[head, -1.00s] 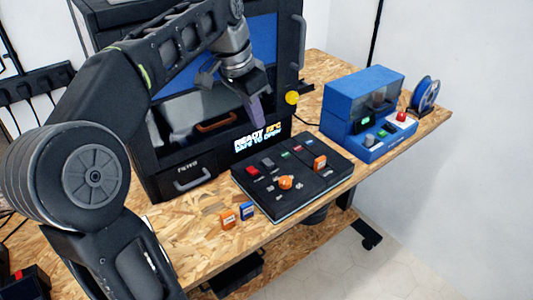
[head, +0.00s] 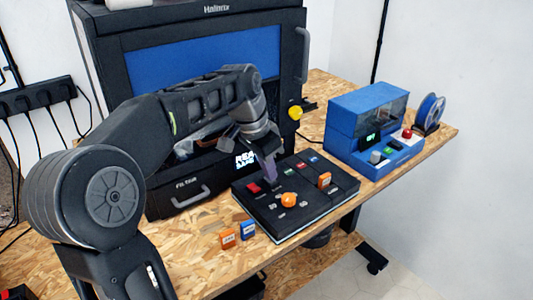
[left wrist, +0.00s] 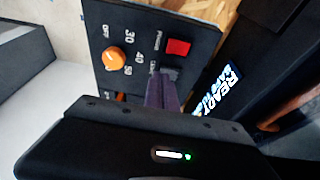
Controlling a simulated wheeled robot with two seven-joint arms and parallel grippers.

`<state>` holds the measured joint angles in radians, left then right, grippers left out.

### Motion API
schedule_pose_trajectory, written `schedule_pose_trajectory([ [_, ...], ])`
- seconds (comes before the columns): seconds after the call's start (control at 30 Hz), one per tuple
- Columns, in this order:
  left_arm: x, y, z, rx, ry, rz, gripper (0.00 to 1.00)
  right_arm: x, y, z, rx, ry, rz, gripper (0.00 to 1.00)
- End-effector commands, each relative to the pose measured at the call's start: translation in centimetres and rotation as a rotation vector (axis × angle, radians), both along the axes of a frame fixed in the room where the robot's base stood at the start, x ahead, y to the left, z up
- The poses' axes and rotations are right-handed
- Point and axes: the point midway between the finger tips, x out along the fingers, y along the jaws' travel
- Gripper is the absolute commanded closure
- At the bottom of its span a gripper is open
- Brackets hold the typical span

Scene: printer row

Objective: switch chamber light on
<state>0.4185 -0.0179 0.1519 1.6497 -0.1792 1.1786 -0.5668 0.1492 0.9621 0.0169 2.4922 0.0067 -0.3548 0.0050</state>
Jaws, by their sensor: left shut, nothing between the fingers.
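The dark control panel (head: 325,208) lies on the wooden bench in front of the printer. It carries a red power switch (head: 254,188), which also shows in the left wrist view (left wrist: 178,47), and an orange knob (head: 289,200). A dark grey switch (left wrist: 170,73) sits beside the red one, its small label hard to read; it is partly hidden by my fingers. My left gripper (head: 271,178) is shut and empty, its purple fingertips pointing down at or just above this grey switch. I cannot tell whether they touch it. The right gripper is out of view.
A blue machine (head: 372,125) and a filament spool (head: 430,112) are at right.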

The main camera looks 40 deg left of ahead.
Motion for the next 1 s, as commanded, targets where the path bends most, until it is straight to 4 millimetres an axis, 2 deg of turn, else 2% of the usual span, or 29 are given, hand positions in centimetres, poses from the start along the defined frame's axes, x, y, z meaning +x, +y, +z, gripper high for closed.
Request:
schedule_pose_trajectory([
  [0.2, 0.0, 0.0, -1.4, 0.0, 0.0, -0.001, 1.0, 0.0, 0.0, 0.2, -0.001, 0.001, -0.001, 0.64],
  [0.5, 0.0, 0.0, -1.5, 0.001, 0.0, 0.0, 1.0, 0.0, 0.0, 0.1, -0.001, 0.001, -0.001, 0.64],
  [0.7, -0.1, -0.4, -2.7, 0.064, -0.018, -0.004, 1.0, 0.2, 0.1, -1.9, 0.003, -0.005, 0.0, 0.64],
  [0.77, -0.1, -0.3, -2.2, 0.071, -0.018, 0.0, 1.0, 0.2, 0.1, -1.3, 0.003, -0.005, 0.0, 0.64],
  [1.0, -0.1, -0.2, -2.1, 0.068, -0.016, 0.0, 1.0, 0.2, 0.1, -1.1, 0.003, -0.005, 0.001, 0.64],
])
